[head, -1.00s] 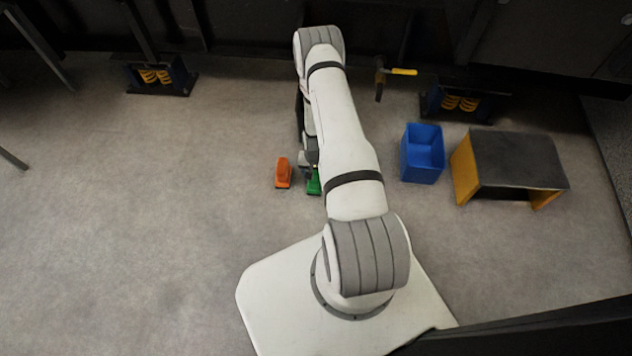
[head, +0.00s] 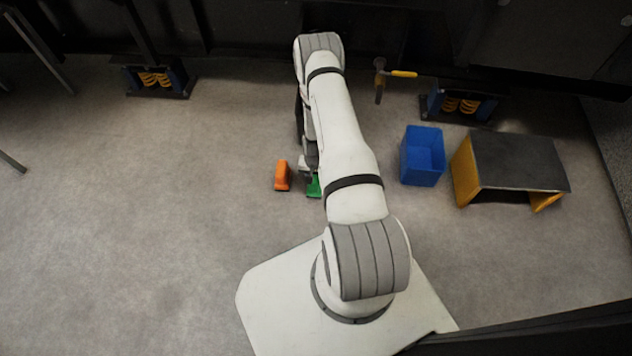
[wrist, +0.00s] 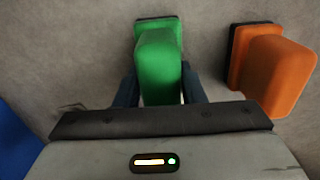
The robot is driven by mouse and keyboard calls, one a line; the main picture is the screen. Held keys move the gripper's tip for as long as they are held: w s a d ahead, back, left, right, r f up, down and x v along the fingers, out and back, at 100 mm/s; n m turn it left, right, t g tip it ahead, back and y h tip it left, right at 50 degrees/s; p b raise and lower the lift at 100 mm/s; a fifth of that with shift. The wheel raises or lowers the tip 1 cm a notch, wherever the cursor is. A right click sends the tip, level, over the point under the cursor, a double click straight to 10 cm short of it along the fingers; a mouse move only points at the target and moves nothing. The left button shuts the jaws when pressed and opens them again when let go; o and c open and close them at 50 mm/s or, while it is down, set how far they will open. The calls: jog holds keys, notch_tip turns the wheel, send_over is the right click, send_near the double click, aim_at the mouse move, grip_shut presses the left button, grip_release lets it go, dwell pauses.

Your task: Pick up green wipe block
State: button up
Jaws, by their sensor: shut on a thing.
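The green wipe block (wrist: 158,62) is upright between the two dark fingers of my gripper (wrist: 160,88) in the wrist view. My gripper is shut on it, with one finger on each side. In the head view only a small part of the green block (head: 314,186) shows, beside my arm, which hides the rest of it and most of the gripper. I cannot tell whether the block touches the floor.
An orange block (head: 282,175) stands just left of the green one; in the wrist view it (wrist: 275,72) is at the right. A blue bin (head: 422,170) and a dark-topped stand with yellow sides (head: 515,160) are to the right. Floor at the left is clear.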

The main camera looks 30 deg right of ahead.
notch_tip(320, 180, up, 10)
jog(key=p, duration=0.4)
